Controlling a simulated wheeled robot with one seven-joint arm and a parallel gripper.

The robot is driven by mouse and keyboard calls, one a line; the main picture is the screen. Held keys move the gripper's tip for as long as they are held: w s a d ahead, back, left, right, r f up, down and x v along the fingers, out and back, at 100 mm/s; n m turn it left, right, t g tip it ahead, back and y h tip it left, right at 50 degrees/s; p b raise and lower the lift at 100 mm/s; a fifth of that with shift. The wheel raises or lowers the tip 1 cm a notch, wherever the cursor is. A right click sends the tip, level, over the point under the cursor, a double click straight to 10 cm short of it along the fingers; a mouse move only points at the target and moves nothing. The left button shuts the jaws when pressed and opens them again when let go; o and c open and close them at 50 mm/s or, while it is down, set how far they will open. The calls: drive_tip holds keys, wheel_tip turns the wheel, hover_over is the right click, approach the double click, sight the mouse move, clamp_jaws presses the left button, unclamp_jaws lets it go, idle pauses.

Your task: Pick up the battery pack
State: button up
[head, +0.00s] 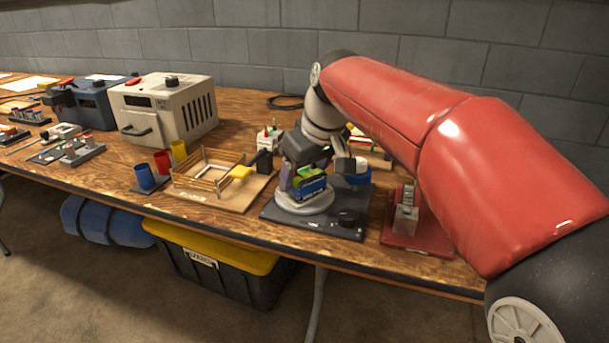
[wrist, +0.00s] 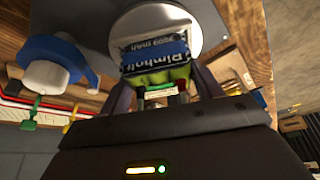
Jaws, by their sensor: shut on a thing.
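The battery pack (head: 312,188) has a blue and black label and a green end. It is at the round white plate on a dark base (head: 330,222). In the wrist view the battery pack (wrist: 157,52) shows its lettering and green end in front of the round white plate (wrist: 207,20). My gripper (head: 306,178) points down over the plate and is shut on the battery pack. In the wrist view my gripper (wrist: 164,92) has a finger on each side of the green end. I cannot tell whether the pack touches the plate.
A wooden frame (head: 225,190) with a yellow block (head: 241,172) stands left of the base. Blue, red and yellow cups (head: 162,162) are farther left.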

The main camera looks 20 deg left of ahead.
sight(304, 169)
wheel_tip(304, 169, up, 20)
drive_tip(key=p, duration=0.3)
drive_tip(key=shift+a, duration=0.15)
